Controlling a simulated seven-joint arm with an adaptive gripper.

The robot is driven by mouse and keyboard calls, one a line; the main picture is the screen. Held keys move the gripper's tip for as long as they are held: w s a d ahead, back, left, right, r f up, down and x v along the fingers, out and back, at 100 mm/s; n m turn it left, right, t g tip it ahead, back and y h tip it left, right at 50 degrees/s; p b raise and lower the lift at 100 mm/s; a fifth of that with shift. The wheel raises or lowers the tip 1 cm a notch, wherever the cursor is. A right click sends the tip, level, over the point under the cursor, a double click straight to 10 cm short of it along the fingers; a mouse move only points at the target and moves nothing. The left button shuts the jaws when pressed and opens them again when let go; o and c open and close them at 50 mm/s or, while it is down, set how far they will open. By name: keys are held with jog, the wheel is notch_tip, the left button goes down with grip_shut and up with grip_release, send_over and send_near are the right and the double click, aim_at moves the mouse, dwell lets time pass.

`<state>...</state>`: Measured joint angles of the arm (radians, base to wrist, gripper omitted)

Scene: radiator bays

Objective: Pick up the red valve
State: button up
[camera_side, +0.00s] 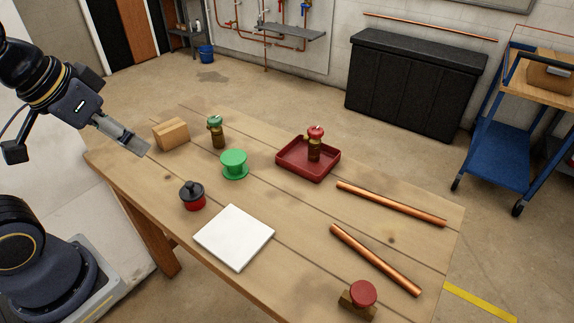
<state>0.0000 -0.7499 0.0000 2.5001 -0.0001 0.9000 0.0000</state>
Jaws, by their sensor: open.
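A brass valve with a red handwheel (315,143) stands upright in a red tray (290,168) right of the table's middle. Another red-topped piece (362,296), a round red knob on a brown base, sits at the table's front right edge. My gripper (139,147) is at the left, above the table's left edge, angled down to the right. It is open, with nothing seen between its fingers, and well apart from both red-topped pieces.
A cardboard box (171,133), a green-topped valve (216,132), a green spool (234,165), a red and black pot (193,196) and a white plate (234,237) lie between. Two copper pipes (390,203) (375,260) lie at right on the wooden table.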

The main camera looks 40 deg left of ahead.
jog(key=shift+o, duration=1.2)
